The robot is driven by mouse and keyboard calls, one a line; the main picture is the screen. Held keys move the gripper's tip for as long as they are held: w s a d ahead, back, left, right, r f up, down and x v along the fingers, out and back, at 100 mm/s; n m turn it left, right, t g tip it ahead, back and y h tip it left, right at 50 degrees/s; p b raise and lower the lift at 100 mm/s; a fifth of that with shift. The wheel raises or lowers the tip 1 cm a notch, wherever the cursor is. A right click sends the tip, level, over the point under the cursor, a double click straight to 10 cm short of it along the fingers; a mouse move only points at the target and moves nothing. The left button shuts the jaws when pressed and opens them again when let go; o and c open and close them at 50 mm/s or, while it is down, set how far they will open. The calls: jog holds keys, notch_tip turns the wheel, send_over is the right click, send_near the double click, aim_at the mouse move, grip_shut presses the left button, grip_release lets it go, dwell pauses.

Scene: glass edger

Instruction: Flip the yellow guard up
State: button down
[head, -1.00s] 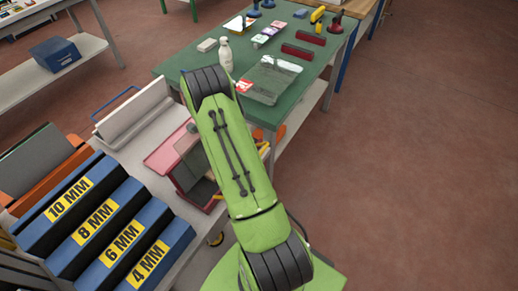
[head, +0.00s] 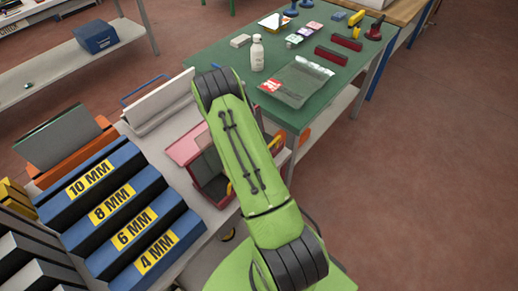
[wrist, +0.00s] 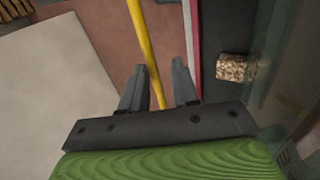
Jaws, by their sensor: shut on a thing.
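The yellow guard (wrist: 146,45) shows in the wrist view as a long thin yellow bar running between my fingers. In the head view, small yellow pieces (head: 275,142) show beside my green arm, at the red-framed machine (head: 183,148). My arm hides my gripper and most of the guard there.
A green table (head: 206,63) stands behind, with a white bottle (head: 257,53) and a clear bag (head: 297,82) near its edge. Blue stepped blocks (head: 150,236) marked in millimetres stand at the left. Floor is clear at right.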

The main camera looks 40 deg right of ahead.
jog(key=shift+w+a+f, duration=0.3)
jog(key=shift+a+f, duration=0.05)
jog(key=shift+f, duration=0.35)
jog(key=c, duration=1.2)
grip_release()
jog(key=shift+f, duration=0.1)
jog(key=shift+o, duration=0.2)
jog(key=shift+w+d, duration=0.2)
jog(key=shift+w, duration=0.05)
jog(key=shift+r, duration=0.2)
jog(key=p+v, duration=0.4)
jog(key=v, duration=1.1)
jog(key=shift+w+r, duration=0.2)
jog(key=shift+r, duration=0.05)
